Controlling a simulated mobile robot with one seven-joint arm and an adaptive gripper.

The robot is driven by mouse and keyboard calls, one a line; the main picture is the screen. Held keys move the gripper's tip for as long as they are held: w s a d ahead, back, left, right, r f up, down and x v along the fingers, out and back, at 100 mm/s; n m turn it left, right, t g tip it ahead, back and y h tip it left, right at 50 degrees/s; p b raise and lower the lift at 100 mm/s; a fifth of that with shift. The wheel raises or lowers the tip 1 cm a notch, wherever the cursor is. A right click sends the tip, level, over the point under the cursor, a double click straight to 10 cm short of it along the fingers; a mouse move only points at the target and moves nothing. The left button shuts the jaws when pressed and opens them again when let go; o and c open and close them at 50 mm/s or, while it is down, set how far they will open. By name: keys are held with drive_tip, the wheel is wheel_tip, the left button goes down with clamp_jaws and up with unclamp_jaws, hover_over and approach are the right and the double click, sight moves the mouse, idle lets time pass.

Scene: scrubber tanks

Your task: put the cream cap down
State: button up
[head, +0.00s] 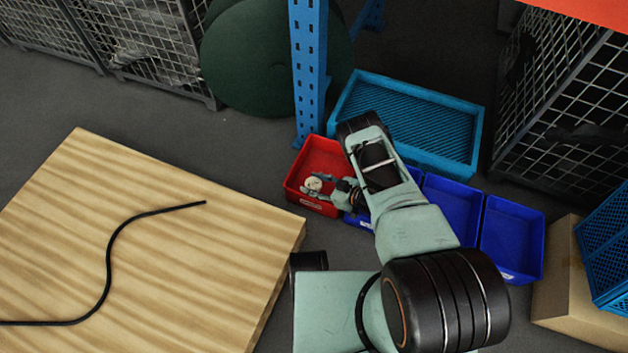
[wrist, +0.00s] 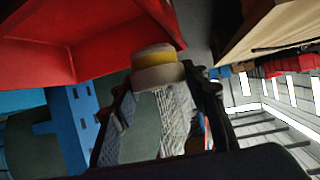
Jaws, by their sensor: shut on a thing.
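The cream cap (head: 313,184) is a small round piece held at my gripper's fingertips in the head view. In the wrist view the cap (wrist: 156,68) shows a yellow band and sits between the two fingers. My gripper (head: 318,186) is shut on it. In the head view the cap overlaps the red bin (head: 312,150); the height between cap and bin floor is hard to tell. The red bin (wrist: 40,60) fills the upper left of the wrist view, its edge close to the cap.
Blue bins (head: 452,208) stand right of the red bin, partly behind my arm. A light-blue crate (head: 410,115) and a blue rack post (head: 309,75) stand behind. A wooden top (head: 150,250) with a black cable (head: 110,250) lies left. Mesh cages (head: 150,45) stand far left.

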drive_tip(key=shift+f, duration=0.1)
drive_tip(key=shift+f, duration=0.4)
drive_tip(key=o, duration=0.9)
drive_tip(key=shift+r, duration=0.1)
drive_tip(key=shift+r, duration=0.3)
drive_tip(key=p+v, duration=0.5)
drive_tip(key=v, duration=0.7)
drive_tip(key=shift+d+r, duration=0.1)
